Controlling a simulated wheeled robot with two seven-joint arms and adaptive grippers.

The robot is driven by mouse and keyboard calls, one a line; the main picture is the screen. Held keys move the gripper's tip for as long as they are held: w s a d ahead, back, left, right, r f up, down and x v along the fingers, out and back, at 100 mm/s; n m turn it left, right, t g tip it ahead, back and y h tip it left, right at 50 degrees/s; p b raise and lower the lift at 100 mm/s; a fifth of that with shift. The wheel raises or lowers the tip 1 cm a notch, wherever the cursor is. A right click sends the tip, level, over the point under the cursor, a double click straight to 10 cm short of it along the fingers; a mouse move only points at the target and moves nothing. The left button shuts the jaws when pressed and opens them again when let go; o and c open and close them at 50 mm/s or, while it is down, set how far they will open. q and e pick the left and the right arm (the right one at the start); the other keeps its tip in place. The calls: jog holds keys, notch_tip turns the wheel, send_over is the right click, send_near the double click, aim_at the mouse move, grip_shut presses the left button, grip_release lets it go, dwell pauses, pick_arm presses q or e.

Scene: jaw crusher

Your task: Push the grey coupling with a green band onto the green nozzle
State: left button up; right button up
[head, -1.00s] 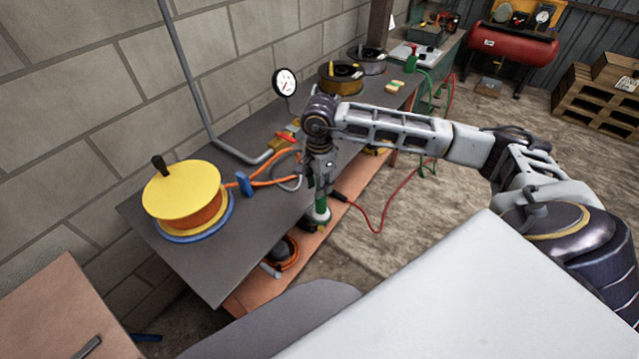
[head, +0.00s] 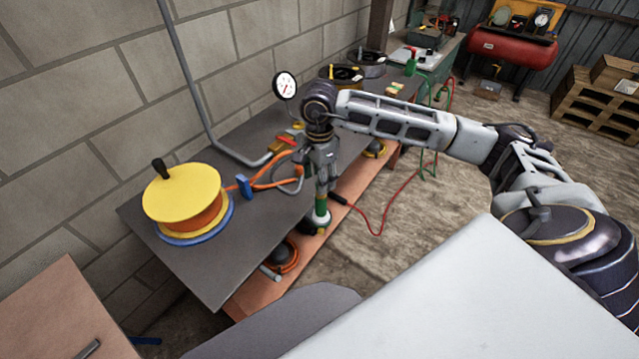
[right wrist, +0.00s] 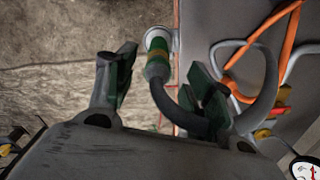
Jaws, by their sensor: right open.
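My right gripper (head: 323,180) points down just above the green fitting at the bench's front edge. In the right wrist view the right gripper (right wrist: 162,78) is open, with its fingers apart on either side of the hose end and touching nothing that I can make out. The coupling (right wrist: 156,71), with a green band, ends a dark grey hose (right wrist: 182,118). It sits in line with the green nozzle (right wrist: 161,46), which has a white round base; a gold-orange ring shows between them. They look joined, but I cannot tell how fully. The nozzle also shows in the head view (head: 321,214). My left gripper is out of view.
A yellow reel (head: 182,193) stands on the grey bench (head: 215,262). An orange hose (head: 270,180), a blue clip (head: 244,186) and a pressure gauge (head: 285,85) are behind the gripper. A lower shelf (head: 345,190) runs below. Open floor lies right of the bench.

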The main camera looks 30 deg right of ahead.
jog(key=shift+r, duration=3.95)
